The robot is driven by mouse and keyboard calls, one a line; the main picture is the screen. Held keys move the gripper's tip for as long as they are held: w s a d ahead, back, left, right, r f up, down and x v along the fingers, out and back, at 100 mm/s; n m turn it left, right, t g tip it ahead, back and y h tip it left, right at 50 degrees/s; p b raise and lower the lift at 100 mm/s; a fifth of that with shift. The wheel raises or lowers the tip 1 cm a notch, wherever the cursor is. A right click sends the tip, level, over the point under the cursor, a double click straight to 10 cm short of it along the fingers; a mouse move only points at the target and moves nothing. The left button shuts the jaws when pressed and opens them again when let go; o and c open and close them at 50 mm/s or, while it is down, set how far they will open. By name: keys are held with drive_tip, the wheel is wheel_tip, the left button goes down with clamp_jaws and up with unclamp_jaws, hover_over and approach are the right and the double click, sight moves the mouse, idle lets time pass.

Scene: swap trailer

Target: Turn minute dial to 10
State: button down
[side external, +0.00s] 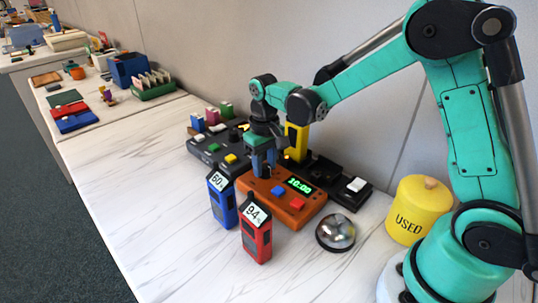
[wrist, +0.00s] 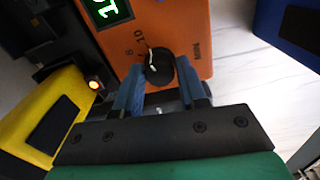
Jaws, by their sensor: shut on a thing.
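The orange timer box (side external: 293,208) sits on the white table, with a green lit display (side external: 299,185) that appears to read 10:00, a blue button and a red button. The wrist view shows its black minute dial (wrist: 159,72), with a white pointer line aimed up toward the printed 10. An 8 is printed beside the 10. My gripper (wrist: 161,80) comes down over the box's left end with its blue fingers shut on the dial, one on each side. In the side view the fingers (side external: 263,160) hide the dial.
A blue handheld device (side external: 222,203) reading 60% and a red one (side external: 256,238) reading 94% stand in front of the box. A yellow USED jar (side external: 419,212) and a round glass dish (side external: 336,233) are to the right. A grey button panel (side external: 215,150) lies behind.

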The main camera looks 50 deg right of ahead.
sight(265, 166)
drive_tip(key=shift+c, duration=2.4)
unclamp_jaws()
drive_tip(key=shift+r, duration=2.85)
drive_tip(key=s+a+r+n+t, duration=0.1)
drive_tip(key=s+a+r+t, duration=0.1)
drive_tip(key=s+t, duration=0.5)
drive_tip(key=shift+s+r, duration=0.85)
drive_tip(key=shift+s, duration=0.8)
